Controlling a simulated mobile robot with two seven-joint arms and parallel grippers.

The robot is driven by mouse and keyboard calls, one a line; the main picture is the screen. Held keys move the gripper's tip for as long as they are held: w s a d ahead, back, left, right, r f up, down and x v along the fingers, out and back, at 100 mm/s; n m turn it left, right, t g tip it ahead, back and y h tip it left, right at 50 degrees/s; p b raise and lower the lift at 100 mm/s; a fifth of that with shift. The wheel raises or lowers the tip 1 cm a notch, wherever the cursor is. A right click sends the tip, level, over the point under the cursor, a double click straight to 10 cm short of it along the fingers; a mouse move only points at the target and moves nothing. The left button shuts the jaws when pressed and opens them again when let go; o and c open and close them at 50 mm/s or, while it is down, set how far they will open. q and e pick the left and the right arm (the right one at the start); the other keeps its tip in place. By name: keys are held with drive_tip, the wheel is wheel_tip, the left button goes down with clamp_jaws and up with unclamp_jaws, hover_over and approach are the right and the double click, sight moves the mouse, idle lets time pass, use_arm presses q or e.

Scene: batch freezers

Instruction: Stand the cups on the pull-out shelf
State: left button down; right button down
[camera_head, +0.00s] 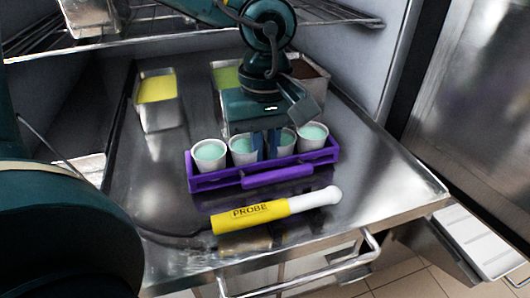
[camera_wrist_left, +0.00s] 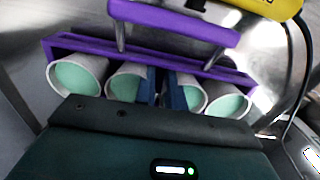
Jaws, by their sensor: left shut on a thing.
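Several white cups with mint-green contents stand upright in a row in a purple carrier (camera_head: 215,182); the leftmost cup (camera_head: 209,154) and rightmost cup (camera_head: 313,136) show clearly. The carrier has a purple handle bar (camera_head: 278,176) on its near side. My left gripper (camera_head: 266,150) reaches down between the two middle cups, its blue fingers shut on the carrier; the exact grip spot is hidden. In the left wrist view the fingers (camera_wrist_left: 164,90) sit between the cups, at the purple rail (camera_wrist_left: 100,50). The carrier is at the steel pull-out shelf (camera_head: 390,190); I cannot tell whether it touches. My right gripper is out of view.
A yellow probe (camera_head: 250,215) with a white tip lies in front of the carrier. A steel tin with yellow contents (camera_head: 157,100) stands behind left; more tins (camera_head: 225,78) stand behind my gripper. A wire rack (camera_head: 180,35) hangs above. The shelf's right side is clear.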

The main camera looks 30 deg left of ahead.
sight(265, 144)
use_arm(q)
drive_tip(key=shift+f, duration=0.4)
drive_tip(key=shift+f, duration=0.15)
drive_tip(key=c, duration=1.5)
unclamp_jaws()
wheel_tip(265, 144, up, 12)
drive_tip(key=shift+r+p, duration=0.15)
drive_tip(key=shift+p, duration=0.5)
